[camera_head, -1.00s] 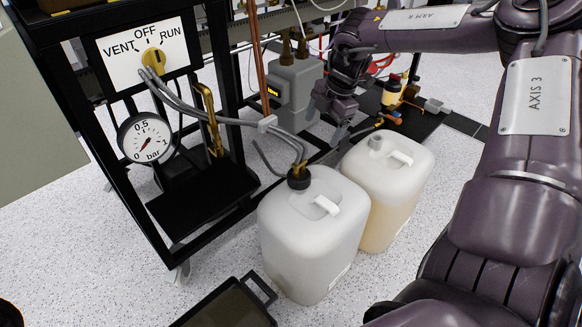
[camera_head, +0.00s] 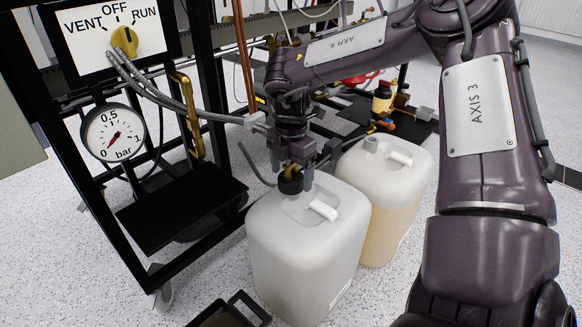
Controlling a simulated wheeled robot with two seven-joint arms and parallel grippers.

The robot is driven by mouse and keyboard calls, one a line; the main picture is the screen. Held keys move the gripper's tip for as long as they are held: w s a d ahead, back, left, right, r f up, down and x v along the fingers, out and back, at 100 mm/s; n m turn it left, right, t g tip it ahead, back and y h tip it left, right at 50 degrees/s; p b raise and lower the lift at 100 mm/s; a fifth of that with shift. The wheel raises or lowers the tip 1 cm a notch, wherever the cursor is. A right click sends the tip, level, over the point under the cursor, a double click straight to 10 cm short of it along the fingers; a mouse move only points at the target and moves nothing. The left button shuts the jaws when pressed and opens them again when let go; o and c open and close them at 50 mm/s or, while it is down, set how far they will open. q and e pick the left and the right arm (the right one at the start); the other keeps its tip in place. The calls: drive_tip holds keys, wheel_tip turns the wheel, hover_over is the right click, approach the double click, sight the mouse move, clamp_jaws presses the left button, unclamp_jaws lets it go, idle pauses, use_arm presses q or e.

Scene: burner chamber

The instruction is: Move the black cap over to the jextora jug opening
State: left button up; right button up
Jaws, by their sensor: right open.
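The black cap (camera_head: 290,184) sits on the neck of the nearer white jug (camera_head: 300,255), with grey hoses running to its brass fittings. My right gripper (camera_head: 291,173) points down over it, open, with one finger on each side of the cap. Whether the fingers touch it I cannot tell. A second jug (camera_head: 392,205) with yellowish liquid stands just behind and to the right. Its grey neck (camera_head: 371,144) has no black cap on it. No jug name is readable. My left gripper is out of view.
A black frame on the left holds a pressure gauge (camera_head: 114,132) and a VENT/OFF/RUN panel with a yellow knob (camera_head: 124,40). Grey hoses (camera_head: 180,103) cross towards the cap. A black tray-like object (camera_head: 228,312) lies at the bottom.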

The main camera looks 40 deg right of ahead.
drive_tip(key=shift+f, duration=0.1)
drive_tip(key=c, duration=1.6)
drive_tip(key=shift+r+p, duration=0.6)
drive_tip(key=shift+r, duration=0.05)
